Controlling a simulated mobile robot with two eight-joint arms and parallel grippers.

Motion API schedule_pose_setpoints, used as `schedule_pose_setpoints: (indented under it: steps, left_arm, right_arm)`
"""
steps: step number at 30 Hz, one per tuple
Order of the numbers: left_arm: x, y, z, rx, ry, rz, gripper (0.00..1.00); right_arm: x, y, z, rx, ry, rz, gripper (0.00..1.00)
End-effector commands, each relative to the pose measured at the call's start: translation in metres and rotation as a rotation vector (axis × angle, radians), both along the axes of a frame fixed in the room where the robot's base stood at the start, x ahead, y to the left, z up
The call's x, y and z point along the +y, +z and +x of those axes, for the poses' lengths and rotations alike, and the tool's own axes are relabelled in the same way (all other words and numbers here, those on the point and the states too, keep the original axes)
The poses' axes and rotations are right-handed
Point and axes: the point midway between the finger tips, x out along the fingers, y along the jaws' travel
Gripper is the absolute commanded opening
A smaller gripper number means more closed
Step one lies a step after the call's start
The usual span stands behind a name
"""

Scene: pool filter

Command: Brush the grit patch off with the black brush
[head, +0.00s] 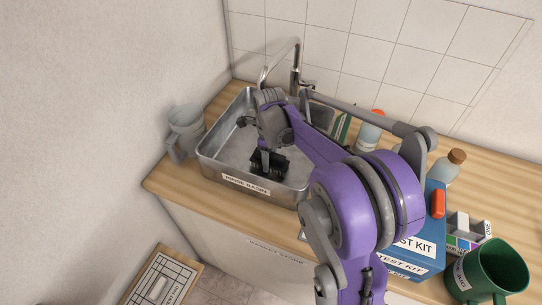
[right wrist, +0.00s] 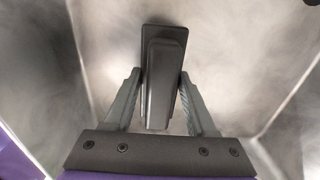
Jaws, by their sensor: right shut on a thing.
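The black brush (head: 270,166) is inside the metal rinse basin (head: 262,194), low near the basin's front right part. My right gripper (head: 265,153) reaches down into the basin and is shut on the brush. In the right wrist view the brush's dark handle (right wrist: 164,80) stands between the two grey fingers of my right gripper (right wrist: 160,92). Whether the bristles touch the basin floor cannot be told. I see no clear grit patch; my arm and the brush cover part of the basin. My left gripper is not in view.
A grey jug (head: 186,132) stands left of the basin, and a tap (head: 296,70) rises behind it. Right of my arm are a blue test kit box (head: 410,264), a green mug (head: 497,270) and bottles (head: 448,166). The tiled wall bounds the counter behind.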

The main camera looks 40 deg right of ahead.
Motion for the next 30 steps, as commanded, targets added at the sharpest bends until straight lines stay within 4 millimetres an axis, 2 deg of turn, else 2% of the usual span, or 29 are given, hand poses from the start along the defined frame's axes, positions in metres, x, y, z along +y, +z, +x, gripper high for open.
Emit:
schedule_pose_setpoints:
  steps: [5, 18, 30]
  left_arm:
    - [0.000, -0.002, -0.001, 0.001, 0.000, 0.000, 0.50]
    - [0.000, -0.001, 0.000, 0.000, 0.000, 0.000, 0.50]
    - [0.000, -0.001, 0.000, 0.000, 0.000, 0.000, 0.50]
  right_arm:
    - [0.007, -0.003, -0.004, 0.001, 0.000, 0.002, 0.00]
    - [-0.014, 0.000, 0.007, 0.000, -0.001, 0.001, 0.00]
    - [0.007, 0.002, -0.004, 0.000, 0.000, 0.001, 0.00]
